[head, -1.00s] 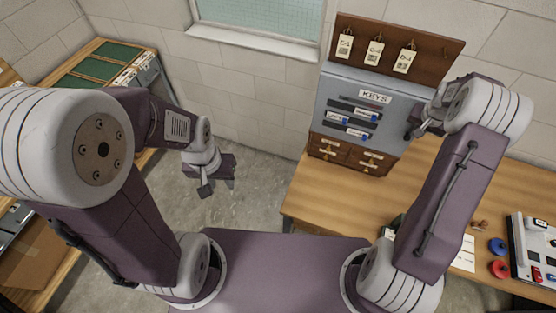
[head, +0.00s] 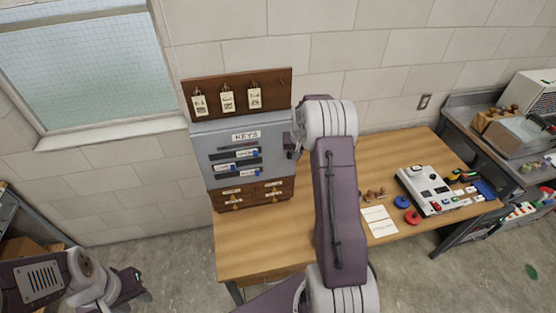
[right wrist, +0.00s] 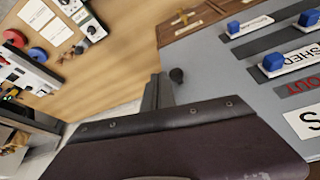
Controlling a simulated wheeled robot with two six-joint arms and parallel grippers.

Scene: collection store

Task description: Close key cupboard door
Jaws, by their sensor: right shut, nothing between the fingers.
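The key cupboard (head: 200,140) is a blue-grey box with a KEYS label, standing on wooden drawers at the desk's left end. Its front bears dark strips with blue-tabbed name tags. The front looks flat and about flush in the head view; I cannot make out a gap. Its grey face (right wrist: 235,70) fills the right of the right wrist view, with a small dark knob (right wrist: 177,75) near its edge. My right gripper (head: 291,146) is shut and empty at the cupboard's right edge, close to the knob; contact is unclear. My left gripper (head: 138,290) hangs low left, away from the cupboard.
A brown board (head: 240,94) with hanging tags rises behind the cupboard. The wooden desk (head: 395,150) carries papers, red (head: 412,217) and blue (head: 401,202) rings and a white device (head: 425,190) to the right. A window (head: 80,70) is at the left.

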